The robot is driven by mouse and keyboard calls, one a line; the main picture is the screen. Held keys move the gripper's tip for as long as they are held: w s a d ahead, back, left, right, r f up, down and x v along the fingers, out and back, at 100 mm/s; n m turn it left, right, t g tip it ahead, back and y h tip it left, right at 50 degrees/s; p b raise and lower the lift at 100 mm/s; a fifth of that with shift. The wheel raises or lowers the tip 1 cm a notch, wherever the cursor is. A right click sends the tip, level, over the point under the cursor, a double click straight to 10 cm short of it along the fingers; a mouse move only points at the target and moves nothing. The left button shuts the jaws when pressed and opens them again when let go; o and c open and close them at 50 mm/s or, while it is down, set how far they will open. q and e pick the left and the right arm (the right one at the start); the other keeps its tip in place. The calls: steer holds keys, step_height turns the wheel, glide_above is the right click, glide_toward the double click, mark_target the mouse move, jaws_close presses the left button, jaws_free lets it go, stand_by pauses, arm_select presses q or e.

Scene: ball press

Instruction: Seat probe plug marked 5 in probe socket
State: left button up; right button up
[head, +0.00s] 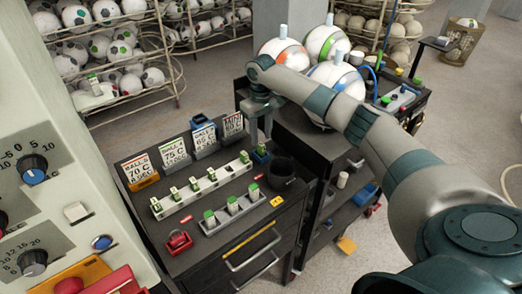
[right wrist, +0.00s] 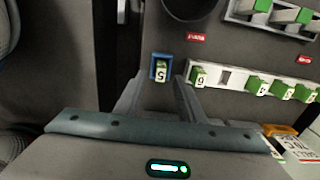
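The plug marked 5 (right wrist: 161,72), green with a white label, stands in a small blue socket (right wrist: 154,66) on the dark bench top. In the head view the blue socket (head: 261,157) sits at the right end of the plug rack, with green showing on top. Whether the plug is fully down cannot be told. My right gripper (right wrist: 159,82) is open, with one finger on either side of the plug and a gap to each. In the head view this gripper (head: 262,136) hangs just above the socket. My left gripper is not in view.
A white rack (head: 205,184) of green plugs lies left of the socket. A grey tray (head: 213,226) with several green-topped pieces lies in front. A black cup (head: 281,174) stands close to the socket's right. Number cards (head: 174,152) stand behind. Three balls (head: 330,85) rest beyond.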

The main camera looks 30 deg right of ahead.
mark_target(261, 144)
steer(key=shift+f+p, duration=0.65)
steer(key=shift+f, duration=0.05)
step_height(261, 144, down, 2)
steer(key=shift+f+p, duration=0.1)
steer(key=shift+p, duration=0.4)
steer(key=shift+f, duration=0.6)
jaws_close()
